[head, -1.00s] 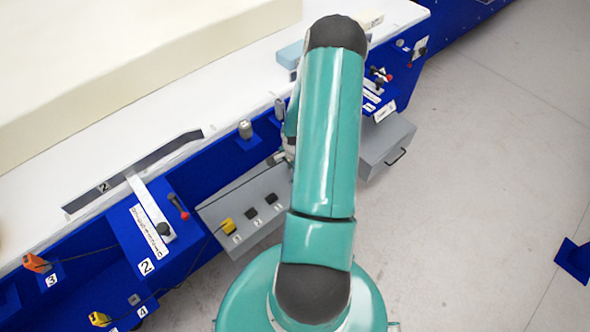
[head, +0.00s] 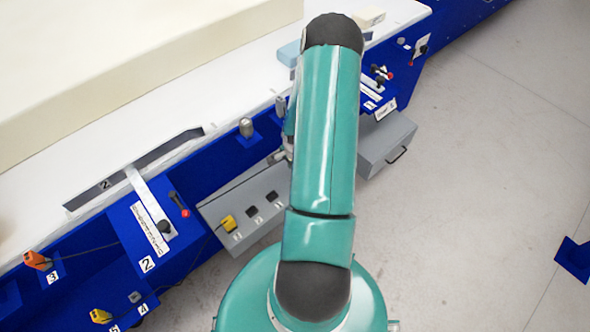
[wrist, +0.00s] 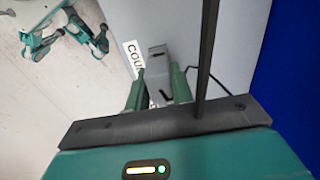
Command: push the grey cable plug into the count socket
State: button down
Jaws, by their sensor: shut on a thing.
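The grey cable plug (wrist: 158,66) sits between my fingertips in the wrist view, hard to tell from the grey panel behind it. My gripper (wrist: 157,76) is shut on it, close to the panel face (wrist: 195,35). A white label reading "COUN" (wrist: 133,58) is just left of the fingertips, its end hidden by a finger. A small dark slot shows just past the fingertips. I cannot tell whether the plug touches or enters the socket. A dark cable (wrist: 192,69) curves to the right.
The grey panel (head: 218,208) shows a yellow plug (head: 228,223) and two dark sockets in the head view. A grey drawer box (head: 385,145) is right of my arm. Blue bench consoles with levers and an orange plug (head: 37,260) line the left. Open floor lies right.

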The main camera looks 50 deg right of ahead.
jog(key=shift+f, duration=0.85)
jog(key=c, duration=1.1)
grip_release()
jog(key=shift+c, duration=0.2)
jog(key=shift+r, duration=0.1)
jog(key=shift+r, duration=2.9)
notch_tip(320, 180, up, 14)
jog(key=shift+f, duration=0.1)
